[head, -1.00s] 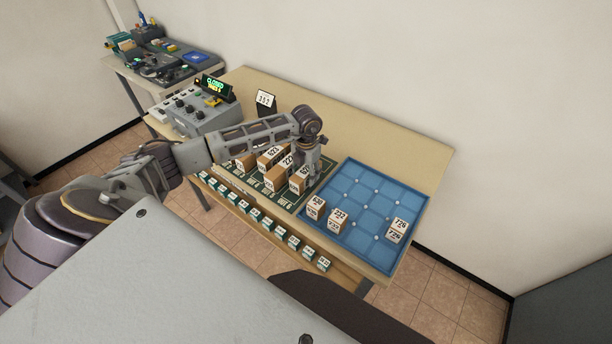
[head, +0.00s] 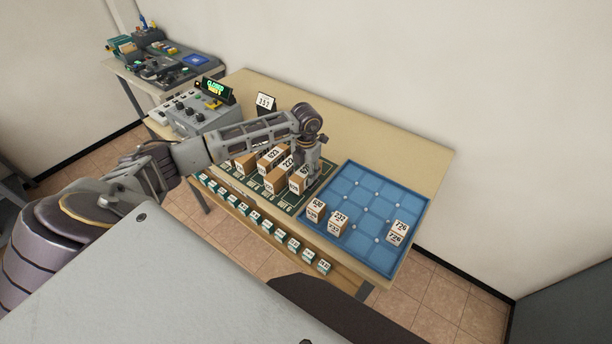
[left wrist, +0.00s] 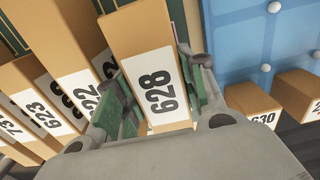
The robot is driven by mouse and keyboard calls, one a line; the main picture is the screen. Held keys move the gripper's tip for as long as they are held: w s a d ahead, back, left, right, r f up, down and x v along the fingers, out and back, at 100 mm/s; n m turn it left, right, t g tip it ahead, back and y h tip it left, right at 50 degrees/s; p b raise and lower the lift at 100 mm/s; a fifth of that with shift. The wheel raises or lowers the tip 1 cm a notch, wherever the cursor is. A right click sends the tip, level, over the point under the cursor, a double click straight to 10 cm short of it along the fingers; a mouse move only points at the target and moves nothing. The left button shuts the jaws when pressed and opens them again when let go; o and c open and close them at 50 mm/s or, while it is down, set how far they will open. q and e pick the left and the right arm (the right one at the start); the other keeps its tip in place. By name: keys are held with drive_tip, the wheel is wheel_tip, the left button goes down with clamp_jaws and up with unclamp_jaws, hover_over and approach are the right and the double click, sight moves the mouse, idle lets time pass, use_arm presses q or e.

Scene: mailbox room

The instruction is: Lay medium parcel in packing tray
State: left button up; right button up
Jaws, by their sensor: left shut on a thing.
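My left gripper (head: 307,172) is over the right end of the row of parcels on the table. In the left wrist view the gripper (left wrist: 160,100) is shut on a brown cardboard parcel with a white label reading 628 (left wrist: 145,40), one finger on each side. The same parcel shows in the head view (head: 298,184), partly hidden by the gripper and still among the other parcels. The blue packing tray (head: 360,180) lies just to the right, with a grid of cells and three small parcels in it: 630 (head: 316,211), 232 (head: 338,224) and 726 (head: 398,232). My right gripper is not in view.
Several upright parcels (head: 270,160) stand close on the left of the held one, on a green mat. A card stand (head: 266,103) and a grey control box (head: 203,120) are farther back. The tray's middle and back cells are clear.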

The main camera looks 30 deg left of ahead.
sight(306, 169)
use_arm(q)
drive_tip(key=shift+r+b, duration=0.65)
drive_tip(key=shift+r, duration=3.65)
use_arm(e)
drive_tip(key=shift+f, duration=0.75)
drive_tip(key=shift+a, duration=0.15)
use_arm(q)
drive_tip(key=shift+s+f, duration=0.1)
drive_tip(key=shift+f, duration=0.05)
